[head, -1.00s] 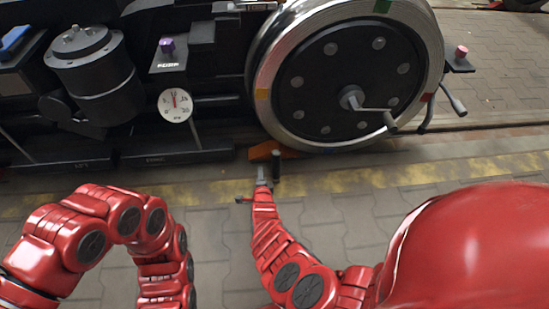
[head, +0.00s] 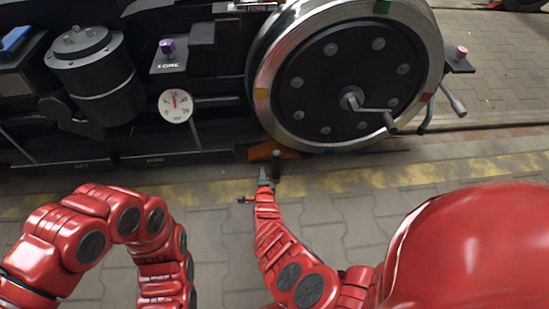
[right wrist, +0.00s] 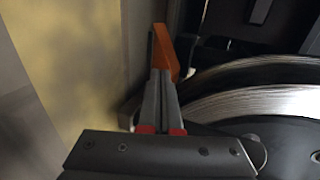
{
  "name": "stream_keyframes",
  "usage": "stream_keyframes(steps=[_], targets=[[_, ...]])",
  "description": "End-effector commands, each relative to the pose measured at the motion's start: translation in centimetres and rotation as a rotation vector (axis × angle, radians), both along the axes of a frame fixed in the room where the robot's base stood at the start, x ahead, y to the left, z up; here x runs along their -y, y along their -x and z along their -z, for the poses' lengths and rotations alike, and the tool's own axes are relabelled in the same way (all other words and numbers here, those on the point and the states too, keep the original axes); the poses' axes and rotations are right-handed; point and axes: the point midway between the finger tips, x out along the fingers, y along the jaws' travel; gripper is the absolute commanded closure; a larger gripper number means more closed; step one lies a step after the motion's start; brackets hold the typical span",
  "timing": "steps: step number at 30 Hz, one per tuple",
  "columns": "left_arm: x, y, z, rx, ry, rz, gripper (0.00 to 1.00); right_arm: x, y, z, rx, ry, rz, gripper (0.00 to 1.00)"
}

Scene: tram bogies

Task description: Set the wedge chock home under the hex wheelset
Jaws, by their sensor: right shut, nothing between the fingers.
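The orange wedge chock (head: 265,150) lies on the ground at the lower left of the hex wheelset (head: 343,70), close to the wheel's rim. A short dark upright post (head: 276,165) stands at its near side. My right gripper (head: 265,174) is shut and empty, just in front of the chock. In the right wrist view the shut fingers (right wrist: 160,85) point at the orange chock (right wrist: 168,52), and the wheel's rim (right wrist: 260,104) curves at the right. I cannot tell whether the fingers touch the chock. My left gripper is out of view; only its folded arm shows.
A white dial gauge (head: 175,105) and a dark cylinder (head: 92,67) stand left of the wheel. A crank handle (head: 375,109) sticks out from the wheel's hub. The paved floor (head: 345,215) with a worn yellow stripe is clear in front.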

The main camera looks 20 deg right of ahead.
Motion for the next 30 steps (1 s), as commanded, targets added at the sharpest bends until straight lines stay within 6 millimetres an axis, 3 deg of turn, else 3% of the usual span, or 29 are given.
stream_keyframes(steps=[18,30], targets=[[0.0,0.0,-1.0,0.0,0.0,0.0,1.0,3.0,0.8,-0.1,0.0,-0.001,0.0,1.0],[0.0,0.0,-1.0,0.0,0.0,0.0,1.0,3.2,0.9,-0.1,0.0,-0.001,-0.001,1.0]])
